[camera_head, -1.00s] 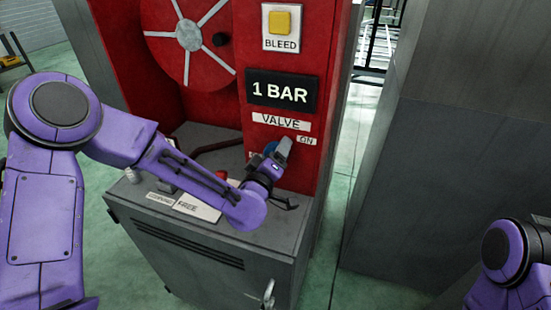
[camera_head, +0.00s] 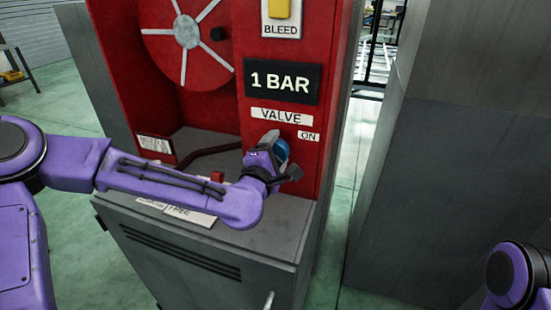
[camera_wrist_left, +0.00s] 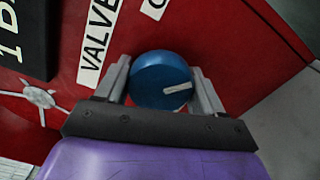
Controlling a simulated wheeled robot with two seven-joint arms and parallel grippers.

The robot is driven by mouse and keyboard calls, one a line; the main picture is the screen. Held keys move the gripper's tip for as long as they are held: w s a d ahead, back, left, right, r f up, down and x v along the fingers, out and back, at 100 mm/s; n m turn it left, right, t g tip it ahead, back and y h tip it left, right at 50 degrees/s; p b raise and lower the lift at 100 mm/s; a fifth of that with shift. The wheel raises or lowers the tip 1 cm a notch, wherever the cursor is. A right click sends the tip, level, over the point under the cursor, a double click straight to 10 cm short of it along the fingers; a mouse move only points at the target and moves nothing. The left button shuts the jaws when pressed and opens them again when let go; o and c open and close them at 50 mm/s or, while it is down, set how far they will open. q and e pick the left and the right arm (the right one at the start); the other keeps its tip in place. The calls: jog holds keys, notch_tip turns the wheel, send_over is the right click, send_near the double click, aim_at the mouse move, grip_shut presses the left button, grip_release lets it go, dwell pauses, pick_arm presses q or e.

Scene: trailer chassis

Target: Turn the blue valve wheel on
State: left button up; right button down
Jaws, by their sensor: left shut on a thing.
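The blue valve wheel (camera_head: 281,148) is on the red panel, below the VALVE label (camera_head: 281,115) and left of the ON label (camera_head: 308,136). It shows whole in the left wrist view as a round blue knob (camera_wrist_left: 155,75) with a white mark (camera_wrist_left: 177,88) toward the lower right of its face. My left gripper (camera_wrist_left: 160,68) is shut on the wheel, one finger at each side. In the head view the left gripper (camera_head: 284,160) hides part of the wheel. My right gripper is out of view; only part of the right arm shows at the lower right.
A 1 BAR display (camera_head: 281,83) and a yellow BLEED button (camera_head: 282,8) are above the valve. A red disc with grey spokes (camera_head: 187,32) is at the left. The grey cabinet top (camera_head: 270,235) lies under my left forearm. A large grey block (camera_head: 450,180) stands at right.

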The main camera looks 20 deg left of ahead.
pick_arm(q)
jog(key=n+b, duration=0.1)
jog(key=n, duration=0.1)
jog(key=n+b, duration=0.1)
jog(key=b, duration=0.1)
jog(key=shift+a+f+n, duration=0.1)
jog(key=shift+f+n, duration=0.2)
jog(key=shift+n, duration=0.1)
jog(key=n+b, duration=0.4)
jog(key=shift+f+n, duration=0.1)
jog(key=shift+n, duration=0.2)
jog(key=shift+n+b, duration=1.9)
jog(key=shift+b, duration=0.2)
jog(key=o, duration=1)
jog(key=shift+r, duration=0.25)
